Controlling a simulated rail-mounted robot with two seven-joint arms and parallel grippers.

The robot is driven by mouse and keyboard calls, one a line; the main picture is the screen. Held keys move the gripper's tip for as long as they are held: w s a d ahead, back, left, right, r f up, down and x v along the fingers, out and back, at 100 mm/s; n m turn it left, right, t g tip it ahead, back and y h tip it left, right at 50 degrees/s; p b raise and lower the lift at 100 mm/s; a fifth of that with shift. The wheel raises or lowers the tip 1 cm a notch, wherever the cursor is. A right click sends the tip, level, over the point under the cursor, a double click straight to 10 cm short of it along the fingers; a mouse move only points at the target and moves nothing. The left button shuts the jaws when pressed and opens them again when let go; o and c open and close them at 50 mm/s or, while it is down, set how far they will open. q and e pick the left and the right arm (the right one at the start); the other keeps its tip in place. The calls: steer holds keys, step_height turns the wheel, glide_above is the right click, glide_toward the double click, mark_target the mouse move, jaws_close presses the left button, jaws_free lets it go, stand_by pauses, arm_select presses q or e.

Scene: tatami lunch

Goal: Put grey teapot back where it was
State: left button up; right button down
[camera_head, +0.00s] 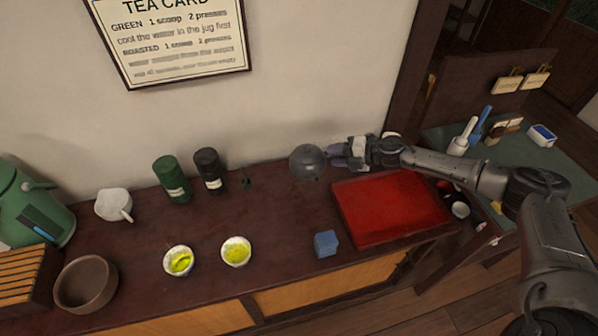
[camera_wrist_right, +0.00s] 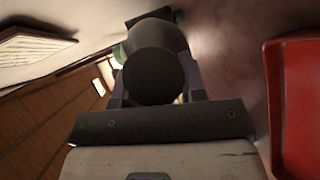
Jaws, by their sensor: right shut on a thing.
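The grey teapot (camera_head: 307,161) is a round dark grey pot at the back of the counter, just behind and left of the red tray. My right gripper (camera_head: 338,154) reaches in from the right and is shut on it, at its right side. In the right wrist view the teapot's dark round end (camera_wrist_right: 154,75) sits between the two fingers (camera_wrist_right: 155,92). Whether its base touches the counter I cannot tell. My left gripper is not in view.
A red tray (camera_head: 390,207) lies to the right, with a blue cube (camera_head: 325,243) near it. Two cups of yellow-green tea (camera_head: 236,251) (camera_head: 179,262), dark and green canisters (camera_head: 209,170) (camera_head: 171,179), a white jug (camera_head: 114,205) and a brown bowl (camera_head: 85,284) stand left. The counter's middle is clear.

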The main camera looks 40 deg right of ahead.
steer(key=x, duration=0.3)
steer(key=f+b+x, duration=0.1)
steer(key=x, duration=0.3)
steer(key=d+b+x, duration=0.1)
steer(key=x, duration=0.2)
steer(key=shift+w+a+f, duration=0.1)
steer(key=shift+w+f, duration=0.2)
steer(key=shift+f, duration=0.1)
step_height(320, 180, down, 3)
steer(key=shift+f+b, duration=0.15)
steer(key=shift+b, duration=0.95)
steer(key=shift+f, duration=0.4)
steer(key=shift+f, duration=0.15)
steer(key=c, duration=0.7)
jaws_free()
